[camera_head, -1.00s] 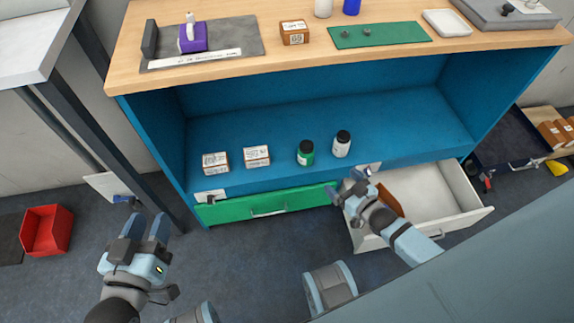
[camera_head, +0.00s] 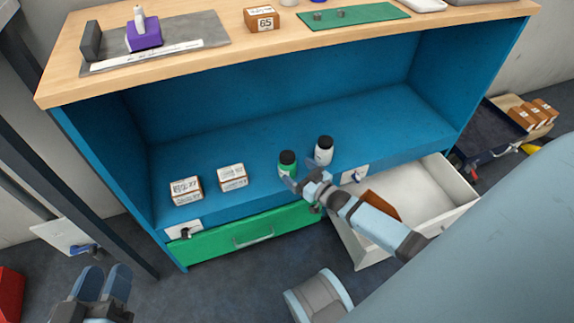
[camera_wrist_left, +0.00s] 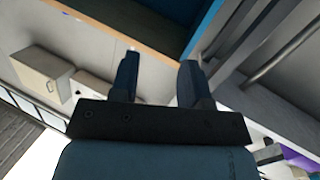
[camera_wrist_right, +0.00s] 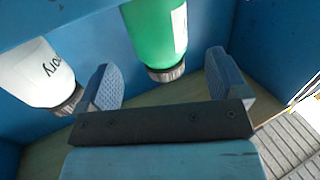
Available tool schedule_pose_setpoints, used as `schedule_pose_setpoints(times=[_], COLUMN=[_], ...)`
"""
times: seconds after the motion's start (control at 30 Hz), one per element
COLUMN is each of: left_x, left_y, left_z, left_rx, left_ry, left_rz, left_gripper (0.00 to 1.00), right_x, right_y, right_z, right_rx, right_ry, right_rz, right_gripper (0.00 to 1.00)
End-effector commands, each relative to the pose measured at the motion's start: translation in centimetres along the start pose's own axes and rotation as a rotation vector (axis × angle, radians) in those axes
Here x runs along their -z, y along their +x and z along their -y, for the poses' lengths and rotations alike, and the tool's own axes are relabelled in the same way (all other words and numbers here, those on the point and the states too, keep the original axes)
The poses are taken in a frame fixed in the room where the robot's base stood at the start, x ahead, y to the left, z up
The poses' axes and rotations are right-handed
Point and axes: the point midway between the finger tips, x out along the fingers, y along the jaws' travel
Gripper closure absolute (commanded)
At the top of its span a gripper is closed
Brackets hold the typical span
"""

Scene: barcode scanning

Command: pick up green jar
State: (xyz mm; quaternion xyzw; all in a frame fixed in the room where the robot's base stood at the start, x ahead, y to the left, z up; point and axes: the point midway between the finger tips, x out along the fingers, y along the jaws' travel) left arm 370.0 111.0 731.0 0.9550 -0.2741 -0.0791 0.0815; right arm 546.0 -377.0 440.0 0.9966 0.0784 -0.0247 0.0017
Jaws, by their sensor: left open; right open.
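The green jar (camera_head: 287,162) with a black lid stands on the blue shelf, beside a white jar (camera_head: 324,150) with a black lid. My right gripper (camera_head: 298,180) is open just in front of the two jars and hides the green jar's lower part. In the right wrist view the green jar (camera_wrist_right: 157,35) is ahead of the open fingers, its lid lying between them in the picture, not gripped. The white jar (camera_wrist_right: 38,75) is by the left finger there; contact cannot be told. My left gripper (camera_head: 103,280) is open and empty, low at the left.
Two labelled boxes, one (camera_head: 186,190) and another (camera_head: 232,177), stand left of the jars on the shelf (camera_head: 265,140). The worktop (camera_head: 215,60) is above. An open white drawer (camera_head: 425,195) holding a brown item lies below right; a green drawer (camera_head: 240,235) is shut.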

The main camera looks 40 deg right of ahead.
Motion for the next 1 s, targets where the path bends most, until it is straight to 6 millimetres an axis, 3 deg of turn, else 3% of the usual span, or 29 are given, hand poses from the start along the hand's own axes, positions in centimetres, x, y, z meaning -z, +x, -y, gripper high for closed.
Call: schedule_pose_setpoints(times=[0.23, 0.4, 0.7, 0.73, 0.9, 1.0], left_x=[-0.5, 0.3, 0.6, 0.6, 0.6, 0.6], left_y=[0.5, 0.8, 0.8, 0.8, 0.8, 0.8], left_z=[0.9, 1.6, 1.7, 1.7, 1.7, 1.6], left_rx=[0.001, 0.004, 0.004, 0.004, 0.004, 0.005], left_ry=[0.076, 0.167, 0.195, 0.195, 0.194, 0.191], left_rz=[-0.036, -0.088, -0.097, -0.097, -0.097, -0.098], left_gripper=[0.57, 0.57, 0.57, 0.57, 0.57, 0.57], right_x=[-0.7, -0.5, -0.2, -0.2, -0.2, -0.2], right_y=[2.5, 4.9, 5.5, 5.5, 5.5, 5.5], right_z=[0.0, 0.0, 0.1, 0.1, 0.1, 0.1], right_rx=[0.0, 0.0, 0.0, 0.0, 0.0, 0.0], right_ry=[-0.001, -0.001, 0.0, 0.0, 0.0, 0.0], right_rz=[-0.002, -0.001, 0.001, 0.001, 0.001, 0.001], right_gripper=[0.08, 0.08, 0.08, 0.1, 0.5, 0.67])
